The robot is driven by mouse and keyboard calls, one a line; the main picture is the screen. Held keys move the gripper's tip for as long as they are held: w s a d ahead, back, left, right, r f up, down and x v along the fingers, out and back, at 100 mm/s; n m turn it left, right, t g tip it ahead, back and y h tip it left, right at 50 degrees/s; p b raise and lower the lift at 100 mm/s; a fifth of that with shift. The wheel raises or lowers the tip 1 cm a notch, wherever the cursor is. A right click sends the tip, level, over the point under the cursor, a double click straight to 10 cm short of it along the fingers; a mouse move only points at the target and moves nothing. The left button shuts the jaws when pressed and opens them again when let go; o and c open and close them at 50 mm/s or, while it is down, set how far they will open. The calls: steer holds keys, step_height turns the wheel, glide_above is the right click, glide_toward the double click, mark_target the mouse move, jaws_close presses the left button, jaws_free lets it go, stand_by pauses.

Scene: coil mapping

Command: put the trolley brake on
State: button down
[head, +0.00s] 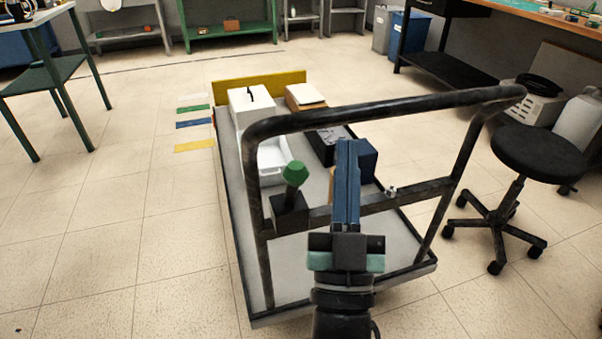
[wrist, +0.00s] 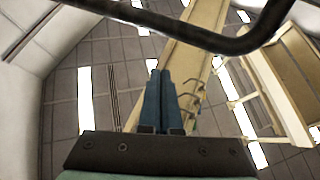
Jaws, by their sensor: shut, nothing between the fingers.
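The trolley (head: 240,275) is a grey platform with a black tubular push handle (head: 390,108) at its near end. A lever with a green knob (head: 295,172) rises from a black box (head: 290,215) on the left of the handle's crossbar. The lever leans slightly right in the head view. My gripper (head: 347,145) has its blue fingers together and empty, to the right of the green knob and apart from it in the picture. The gripper also shows in the wrist view (wrist: 158,75). A dark bar (wrist: 200,38) crosses that view above the fingers; the green knob is not seen there.
The trolley carries a white box (head: 250,105), a white tray (head: 272,160), dark boxes and a yellow board (head: 230,90). A black stool (head: 540,155) stands at the right. A green table (head: 50,75) is at the left. Floor left of the trolley is clear.

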mark_target(298, 184)
steer(key=s+a+f+n+g+y, duration=0.1)
steer(key=s+f+y, duration=0.1)
steer(key=f, duration=0.7)
steer(key=s+a+f+n+g+y+p, duration=0.1)
steer(key=s+a+f+y, duration=0.1)
steer(key=s+f, duration=0.3)
step_height(298, 184, down, 4)
steer(key=shift+s+a+f+y, duration=0.1)
steer(key=shift+s+a+y, duration=0.15)
steer(key=shift+y, duration=0.45)
steer(key=b+x, duration=0.2)
steer(key=x, duration=1.2)
steer(key=shift+w, duration=0.15)
steer(key=shift+p, duration=0.3)
